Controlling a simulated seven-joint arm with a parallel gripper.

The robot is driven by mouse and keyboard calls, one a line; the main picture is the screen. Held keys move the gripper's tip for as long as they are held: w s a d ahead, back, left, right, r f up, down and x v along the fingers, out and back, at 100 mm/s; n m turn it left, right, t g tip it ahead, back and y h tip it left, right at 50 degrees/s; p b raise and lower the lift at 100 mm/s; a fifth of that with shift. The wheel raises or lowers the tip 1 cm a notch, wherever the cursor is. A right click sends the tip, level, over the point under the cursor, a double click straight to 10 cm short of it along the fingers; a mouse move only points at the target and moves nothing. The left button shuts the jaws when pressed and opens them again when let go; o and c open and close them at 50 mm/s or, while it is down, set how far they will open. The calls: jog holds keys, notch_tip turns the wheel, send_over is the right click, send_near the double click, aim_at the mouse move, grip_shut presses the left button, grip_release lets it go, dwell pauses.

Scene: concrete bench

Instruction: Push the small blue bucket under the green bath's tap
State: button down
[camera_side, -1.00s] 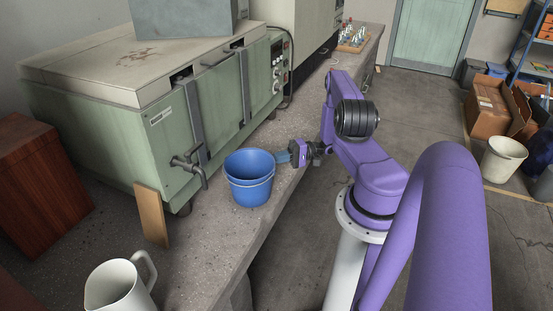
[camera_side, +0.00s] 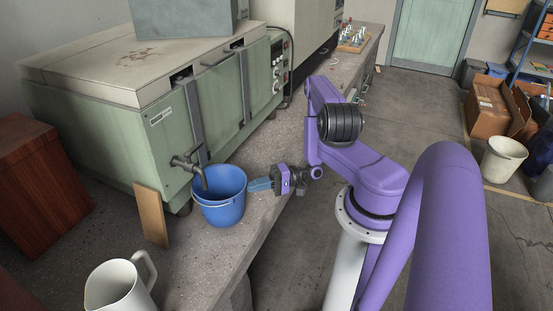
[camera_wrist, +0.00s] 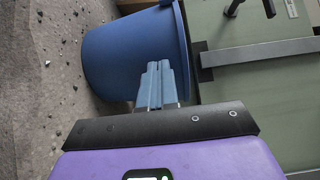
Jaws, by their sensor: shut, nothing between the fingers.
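The small blue bucket (camera_side: 222,208) stands upright on the concrete bench, close to the front of the green bath (camera_side: 153,150). The bath's tap (camera_side: 194,166) reaches over the bucket's left rim, and its spout overlaps the bucket's opening in the side view. My gripper (camera_side: 257,185) is shut and empty at the bucket's right side, its fingertips at or very near the wall. In the wrist view the bucket (camera_wrist: 125,55) fills the upper middle. The shut blue fingers (camera_wrist: 160,83) point at its wall; whether they touch is hard to tell. The bucket's inside bottom is hidden.
A wooden board (camera_side: 151,214) leans against the bath left of the bucket. A white jug (camera_side: 121,287) stands at the bench's near end. The bench's front edge (camera_side: 262,238) runs close by on the right. Bench beyond the bucket along the bath is clear.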

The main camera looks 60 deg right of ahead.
jog(key=shift+a, duration=0.6)
jog(key=shift+w, duration=0.1)
dwell(0.6)
jog(key=w+d+v, duration=0.1)
jog(key=v, duration=1.2)
jog(key=shift+w+d, duration=0.35)
jog(key=shift+d, duration=0.1)
